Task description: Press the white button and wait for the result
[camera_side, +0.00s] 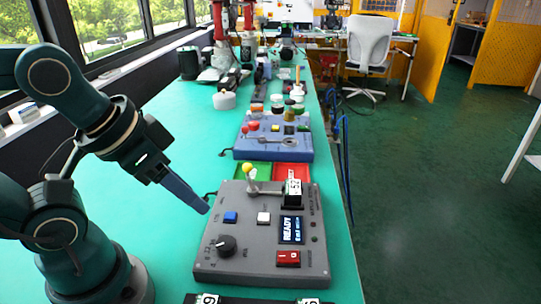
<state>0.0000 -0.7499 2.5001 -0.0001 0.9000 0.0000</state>
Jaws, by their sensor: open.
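The grey control box (222,262) lies on the green bench in the side view. The white button (263,217) sits in its upper middle, to the right of a blue button (230,217). The small screen (291,230) shows lit text that seems to start with "READY". My gripper (205,209) points down to the right at the box's left edge, left of the blue button and apart from the white button. Its jaws are open and hold nothing; the gap between the fingers is hard to see from this side.
Bare bench lies left of the box.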

